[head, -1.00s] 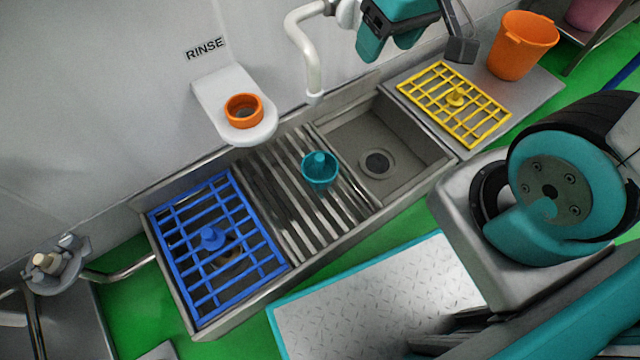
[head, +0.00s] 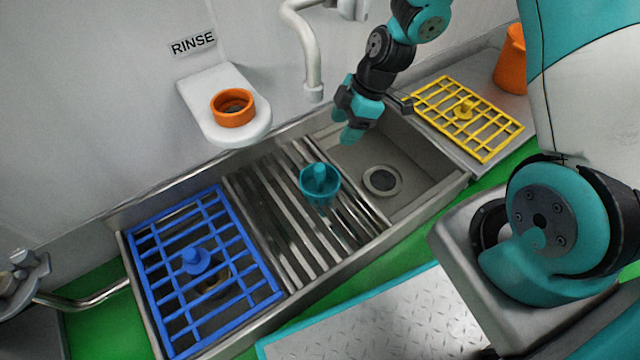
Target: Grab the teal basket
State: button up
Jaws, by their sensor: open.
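The teal basket (head: 320,184) is a small round cup with a central knob. It sits on the slatted metal rack (head: 290,225) in the middle of the sink unit. My gripper (head: 347,136) hangs above the right sink basin, up and to the right of the basket in the picture. Its teal fingertips point down and it holds nothing that I can see. The gap between the fingers is hard to make out from this angle. The gripper is apart from the basket.
A blue grid (head: 205,265) with a knob covers the left basin. A yellow grid (head: 467,118) lies on the right counter near an orange bucket (head: 510,62). An orange ring (head: 232,108) sits on a white wall shelf (head: 199,87). A white faucet (head: 311,60) stands behind the sink.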

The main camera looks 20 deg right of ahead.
aim_at(321, 167)
jog(key=b+x, duration=0.6)
jog(key=x, duration=0.5)
jog(key=shift+f, duration=0.3)
jog(key=b+x, duration=0.4)
jog(key=x, duration=0.1)
jog(key=shift+s+f+b, duration=0.1)
jog(key=shift+f+b, duration=0.05)
jog(key=shift+b, duration=0.2)
grip_shut()
